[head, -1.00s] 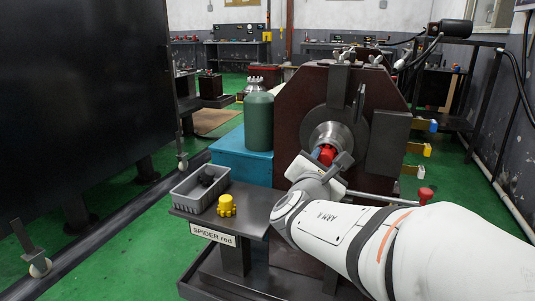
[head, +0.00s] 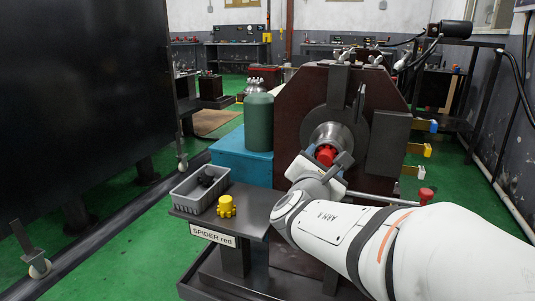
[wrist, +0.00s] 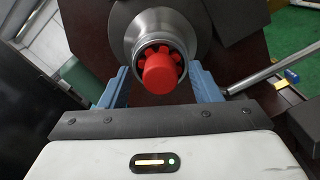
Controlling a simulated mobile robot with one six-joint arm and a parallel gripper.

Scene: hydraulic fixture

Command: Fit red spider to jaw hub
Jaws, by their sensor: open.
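The red spider (wrist: 160,75) sits at the mouth of the round steel jaw hub (wrist: 162,22), its lobes inside the hub's rim and its red centre part standing out towards me. In the head view the spider (head: 326,155) shows at the front of the hub (head: 333,132). My gripper (wrist: 158,82) is open, with one blue finger on each side of the spider and a visible gap to each. How deep the lobes sit in the hub is hard to tell.
A shelf labelled "SPIDER red" (head: 213,236) holds a yellow spider (head: 226,206) and a grey bin (head: 186,200) with dark pieces. A green cylinder (head: 259,122) stands on a blue box (head: 235,155). A steel bar (wrist: 262,74) runs right of my gripper.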

